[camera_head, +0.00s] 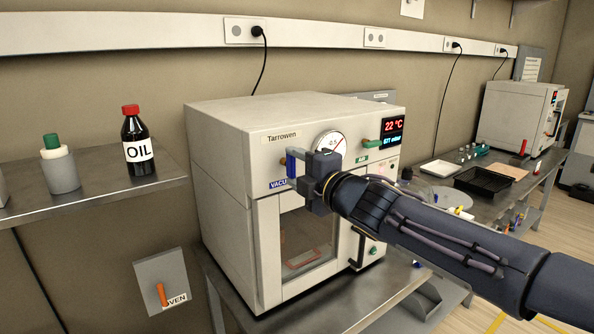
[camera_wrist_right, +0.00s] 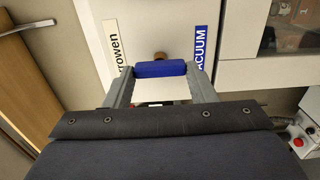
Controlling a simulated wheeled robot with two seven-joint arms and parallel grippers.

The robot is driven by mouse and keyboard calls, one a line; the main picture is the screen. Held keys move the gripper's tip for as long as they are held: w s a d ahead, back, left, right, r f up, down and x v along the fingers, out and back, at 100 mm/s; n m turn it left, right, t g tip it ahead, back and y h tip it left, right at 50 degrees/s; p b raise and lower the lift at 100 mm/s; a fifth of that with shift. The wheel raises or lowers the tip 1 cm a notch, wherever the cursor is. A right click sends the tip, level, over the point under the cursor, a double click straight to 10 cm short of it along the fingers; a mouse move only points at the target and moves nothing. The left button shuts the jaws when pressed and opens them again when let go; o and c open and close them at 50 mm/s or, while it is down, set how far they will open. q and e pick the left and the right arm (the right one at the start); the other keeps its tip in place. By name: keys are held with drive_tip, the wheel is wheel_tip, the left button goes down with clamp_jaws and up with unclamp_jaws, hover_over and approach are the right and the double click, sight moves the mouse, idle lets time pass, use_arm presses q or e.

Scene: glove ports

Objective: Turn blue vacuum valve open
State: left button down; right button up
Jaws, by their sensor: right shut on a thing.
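The blue vacuum valve handle (camera_head: 291,163) is on the front of the white Tarrowen oven (camera_head: 222,180), above the VACUUM label (camera_head: 277,184). The handle stands upright, across the line of the label's text. My right gripper (camera_head: 298,166) is at the handle, its arm coming in from the right. In the right wrist view the blue handle (camera_wrist_right: 160,69) sits between the two grey fingers of my right gripper (camera_wrist_right: 160,75), which are shut on its ends. The gripper hides part of the oven front. My left gripper is in neither view.
A round gauge (camera_head: 330,143) and a green valve handle (camera_head: 371,144) sit right of the blue handle. The oven door (camera_head: 305,235) is below. An oil bottle (camera_head: 136,140) stands on the left shelf (camera_head: 100,193). A side bench (camera_head: 505,200) with a black tray (camera_head: 483,183) is at right.

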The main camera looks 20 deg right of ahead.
idle(0.4)
drive_tip(key=o, duration=1)
drive_tip(key=p+v, duration=0.1)
drive_tip(key=v, duration=0.7)
drive_tip(key=shift+p, duration=0.4)
drive_tip(key=shift+w, duration=0.1)
